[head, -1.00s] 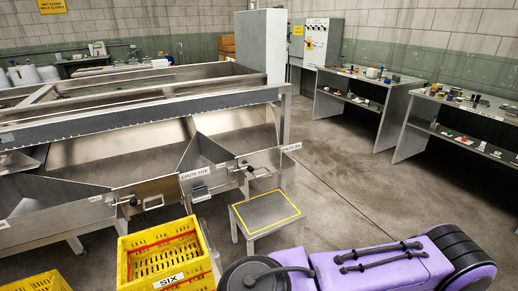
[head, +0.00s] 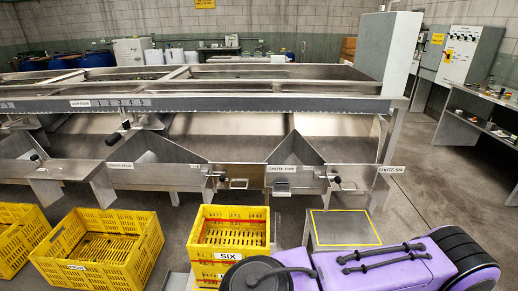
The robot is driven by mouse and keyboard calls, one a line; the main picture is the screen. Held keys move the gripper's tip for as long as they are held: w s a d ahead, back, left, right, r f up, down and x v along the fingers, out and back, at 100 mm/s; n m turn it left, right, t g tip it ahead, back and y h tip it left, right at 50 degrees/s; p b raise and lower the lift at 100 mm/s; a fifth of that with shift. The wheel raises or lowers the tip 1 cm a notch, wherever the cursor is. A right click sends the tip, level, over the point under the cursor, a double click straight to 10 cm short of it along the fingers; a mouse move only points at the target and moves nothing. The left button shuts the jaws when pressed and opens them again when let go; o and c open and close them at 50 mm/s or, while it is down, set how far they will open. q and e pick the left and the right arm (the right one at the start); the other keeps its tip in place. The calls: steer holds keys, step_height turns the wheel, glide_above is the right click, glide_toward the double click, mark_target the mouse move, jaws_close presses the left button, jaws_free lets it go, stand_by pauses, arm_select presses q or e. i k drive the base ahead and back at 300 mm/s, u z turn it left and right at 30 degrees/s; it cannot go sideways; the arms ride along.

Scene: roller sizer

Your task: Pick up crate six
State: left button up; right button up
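Crate six (head: 229,247) is a yellow slotted plastic crate with a white SIX label and red edging. In the head view it is at the bottom, left of centre. It looks empty and seems to sit on another yellow crate (head: 207,271), which is partly hidden at the bottom. Its lower right front is close behind my purple and black body part in the picture, which covers a little of it. Neither of my grippers is in view.
A small grey stand with a yellow outline (head: 343,231) stands to its right below chute six (head: 362,180). Two yellow crates (head: 98,266) (head: 18,240) lie to the left. The steel sizer with its chutes (head: 262,180) runs behind. Floor is open at the right.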

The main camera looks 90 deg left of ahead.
mark_target(203, 255)
steer(key=u, duration=2.25)
